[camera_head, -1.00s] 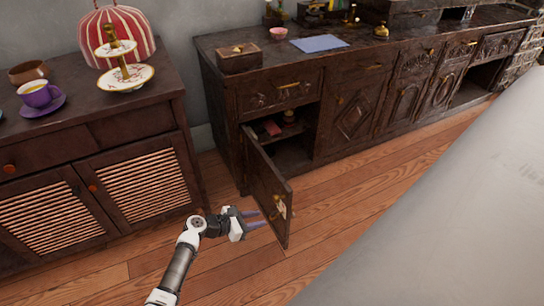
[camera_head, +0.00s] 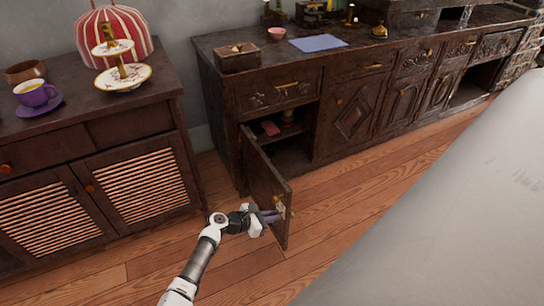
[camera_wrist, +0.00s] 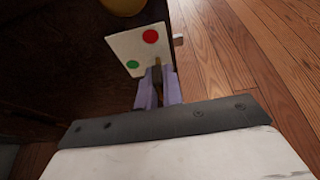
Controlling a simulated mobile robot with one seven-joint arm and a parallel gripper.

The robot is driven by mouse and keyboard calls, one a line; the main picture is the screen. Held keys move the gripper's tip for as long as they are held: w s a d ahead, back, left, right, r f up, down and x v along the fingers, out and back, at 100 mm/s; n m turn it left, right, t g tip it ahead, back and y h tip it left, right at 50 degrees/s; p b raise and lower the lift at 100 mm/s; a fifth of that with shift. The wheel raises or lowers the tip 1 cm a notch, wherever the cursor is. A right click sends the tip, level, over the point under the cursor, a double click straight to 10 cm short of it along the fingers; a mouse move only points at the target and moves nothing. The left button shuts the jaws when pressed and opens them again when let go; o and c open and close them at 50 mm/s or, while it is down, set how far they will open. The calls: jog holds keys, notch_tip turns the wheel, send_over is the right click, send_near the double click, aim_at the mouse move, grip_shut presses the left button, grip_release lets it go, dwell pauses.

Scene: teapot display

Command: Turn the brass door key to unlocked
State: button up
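The dark wooden cabinet door (camera_head: 266,186) stands open, swung out over the floor. On it is a white plate (camera_wrist: 124,44) with a red dot and a green dot, seen in the wrist view. The brass key (camera_wrist: 157,76) is a thin brownish shape just below the plate, between my fingertips. My gripper (camera_wrist: 159,84) has its purple fingers closed in on both sides of the key; they hide part of it.
A round brass knob (camera_wrist: 122,5) sits above the plate. The open compartment behind the door holds a red item (camera_head: 270,128). A louvred cabinet (camera_head: 95,200) stands to the left, close to my arm. The wooden floor (camera_head: 340,215) right of the door is clear.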

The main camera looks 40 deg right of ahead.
grip_shut()
jog(key=n+g+b, duration=0.2)
jog(key=shift+w+f+n+y, duration=0.1)
jog(key=shift+f+n+y, duration=0.05)
jog(key=shift+n+y, duration=0.2)
jog(key=n+g+b, duration=0.2)
jog(key=n, duration=0.1)
jog(key=shift+w+f+b, duration=0.1)
jog(key=shift+f+b, duration=0.05)
jog(key=shift+b, duration=0.25)
jog(key=n+g+h+b, duration=0.1)
jog(key=n+g+b, duration=0.1)
jog(key=n+b, duration=0.1)
jog(key=shift+n, duration=0.35)
jog(key=shift+n+g+h+b, duration=0.7)
jog(key=shift+n+b, duration=0.6)
jog(key=shift+n, duration=0.6)
